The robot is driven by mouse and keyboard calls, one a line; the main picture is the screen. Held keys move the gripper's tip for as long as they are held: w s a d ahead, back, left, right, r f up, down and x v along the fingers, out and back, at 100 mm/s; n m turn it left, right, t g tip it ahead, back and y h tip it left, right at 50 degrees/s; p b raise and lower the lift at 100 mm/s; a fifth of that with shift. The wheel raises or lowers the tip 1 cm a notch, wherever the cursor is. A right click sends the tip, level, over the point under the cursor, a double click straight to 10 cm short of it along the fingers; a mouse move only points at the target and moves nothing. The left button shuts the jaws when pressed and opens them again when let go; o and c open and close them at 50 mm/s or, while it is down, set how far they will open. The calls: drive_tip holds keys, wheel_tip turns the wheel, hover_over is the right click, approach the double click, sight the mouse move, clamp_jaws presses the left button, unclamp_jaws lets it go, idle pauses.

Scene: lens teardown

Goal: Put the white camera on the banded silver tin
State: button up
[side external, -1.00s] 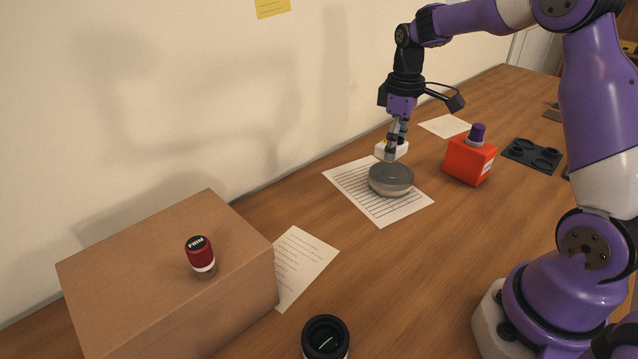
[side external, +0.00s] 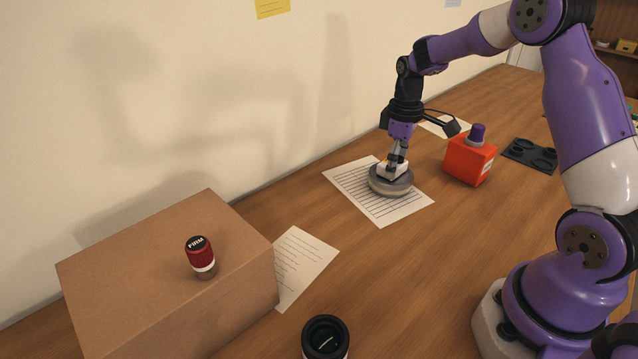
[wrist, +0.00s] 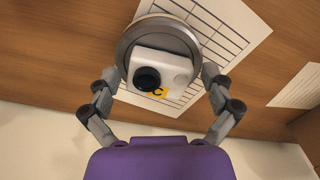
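The white camera (side external: 392,169) sits upright on top of the banded silver tin (side external: 391,188). In the wrist view the camera (wrist: 160,74) shows its black lens and a yellow mark, and lies within the round rim of the tin (wrist: 154,27). My gripper (side external: 396,160) is right above the tin, with its fingers around the camera. In the wrist view the fingers of my gripper (wrist: 162,78) stand apart on either side of the camera, with a small gap at each side. The camera's underside is hidden.
The tin stands on a lined sheet (side external: 387,213). A red box (side external: 469,160) with a purple-capped item (side external: 477,134) is to its right. A dark tray (side external: 530,155) lies far right.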

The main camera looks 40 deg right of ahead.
idle(0.3)
wheel_tip(320, 180, up, 12)
drive_tip(key=s+a+r+m+t, duration=0.25)
drive_tip(key=s+a+r, duration=0.3)
drive_tip(key=a, duration=0.35)
drive_tip(key=s+a+f+m+t, duration=0.1)
drive_tip(key=s+a+f+t, duration=0.2)
drive_tip(key=s+a, duration=0.3)
drive_tip(key=shift+s+f, duration=0.5)
drive_tip(key=shift+s, duration=0.45)
